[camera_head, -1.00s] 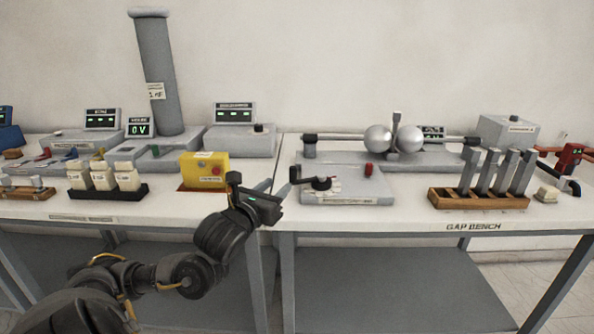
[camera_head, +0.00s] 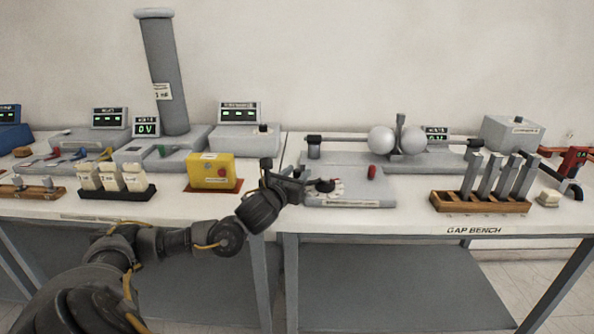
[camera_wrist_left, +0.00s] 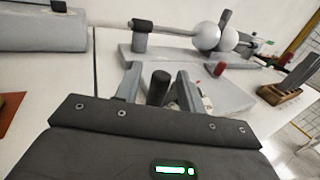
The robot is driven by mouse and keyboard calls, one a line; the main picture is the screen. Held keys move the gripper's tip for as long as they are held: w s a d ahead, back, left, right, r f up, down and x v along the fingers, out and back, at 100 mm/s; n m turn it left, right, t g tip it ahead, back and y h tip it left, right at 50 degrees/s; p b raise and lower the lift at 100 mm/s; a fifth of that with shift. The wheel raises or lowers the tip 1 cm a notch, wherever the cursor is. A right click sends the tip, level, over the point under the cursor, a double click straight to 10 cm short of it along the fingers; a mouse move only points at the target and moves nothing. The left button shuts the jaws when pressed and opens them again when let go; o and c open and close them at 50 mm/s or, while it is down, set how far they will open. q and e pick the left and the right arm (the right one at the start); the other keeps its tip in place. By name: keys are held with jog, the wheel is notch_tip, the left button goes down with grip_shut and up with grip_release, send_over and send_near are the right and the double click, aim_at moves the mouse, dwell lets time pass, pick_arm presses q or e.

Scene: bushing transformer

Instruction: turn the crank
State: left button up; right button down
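The crank (camera_head: 325,185) is a small black handle on a round dial, on the front left of a grey box (camera_head: 350,203) at the gap bench. My left gripper (camera_head: 303,179) is at the left edge of that box, close beside the crank. In the left wrist view, the crank's black upright knob (camera_wrist_left: 160,87) stands between the two fingers of my left gripper (camera_wrist_left: 158,82). The fingers are open, with a gap visible on each side of the knob. The base of the knob is hidden behind the gripper body. My right gripper is not in view.
Two metal spheres (camera_head: 382,140) on rods stand behind the box, which also carries a red knob (camera_head: 372,172). A wooden rack (camera_head: 480,204) with grey bars is at the right.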

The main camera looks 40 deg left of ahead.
pick_arm(q)
jog(key=shift+w, duration=0.25)
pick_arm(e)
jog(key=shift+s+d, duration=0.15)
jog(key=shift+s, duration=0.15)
pick_arm(q)
jog(key=shift+c, duration=0.2)
grip_shut()
jog(key=shift+a+r, duration=0.1)
jog(key=shift+a, duration=0.05)
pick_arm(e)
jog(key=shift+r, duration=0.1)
